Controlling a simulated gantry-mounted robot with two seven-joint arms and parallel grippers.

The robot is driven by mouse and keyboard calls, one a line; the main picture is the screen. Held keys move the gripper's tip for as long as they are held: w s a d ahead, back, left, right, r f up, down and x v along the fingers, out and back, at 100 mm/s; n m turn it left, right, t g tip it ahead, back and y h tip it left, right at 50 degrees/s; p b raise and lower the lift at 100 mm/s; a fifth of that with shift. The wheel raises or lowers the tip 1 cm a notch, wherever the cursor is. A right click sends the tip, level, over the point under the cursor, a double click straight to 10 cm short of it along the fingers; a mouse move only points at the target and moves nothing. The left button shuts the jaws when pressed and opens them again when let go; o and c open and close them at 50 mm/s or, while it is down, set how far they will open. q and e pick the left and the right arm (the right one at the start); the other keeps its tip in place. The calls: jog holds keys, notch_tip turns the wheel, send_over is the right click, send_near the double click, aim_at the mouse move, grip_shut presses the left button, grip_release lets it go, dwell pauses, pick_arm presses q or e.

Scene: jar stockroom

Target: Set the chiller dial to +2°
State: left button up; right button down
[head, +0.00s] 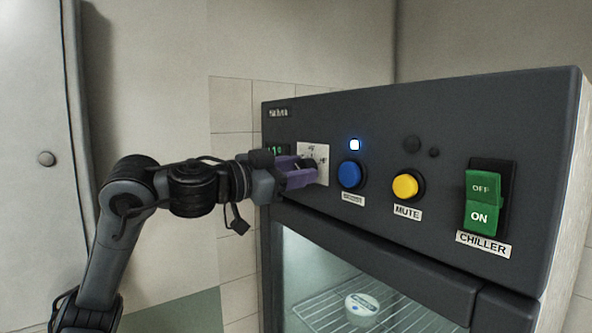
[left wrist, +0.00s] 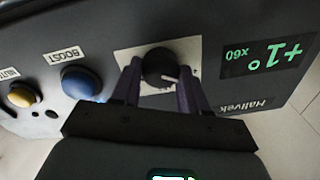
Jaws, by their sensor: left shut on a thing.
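The chiller dial (left wrist: 158,66) is a round black knob with a white pointer mark, on a white scale plate (head: 314,152). In the left wrist view its mark points right and slightly down. My left gripper (head: 308,170) has purple fingers, one on each side of the dial, and is shut on it; the fingers also show in the left wrist view (left wrist: 158,90). They hide much of the dial and scale in the head view. The green display (left wrist: 268,55) reads +1°, upside down in the wrist view. My right gripper is not in view.
On the dark panel right of the dial are a blue BOOST button (head: 350,175), a yellow MUTE button (head: 406,186) and a green CHILLER switch (head: 481,203). A small light (head: 354,145) glows above BOOST. Below, a glass front shows a white-lidded jar (head: 361,306) on a wire rack.

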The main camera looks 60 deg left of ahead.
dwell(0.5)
pick_arm(q)
jog(key=o, duration=1.1)
jog(key=shift+c, duration=0.2)
jog(key=s+d+b, duration=0.1)
jog(key=s+b, duration=0.3)
jog(key=s, duration=0.6)
jog(key=shift+s+d+f+b, duration=0.15)
jog(key=shift+s+f+b, duration=0.1)
jog(key=shift+s+b, duration=0.15)
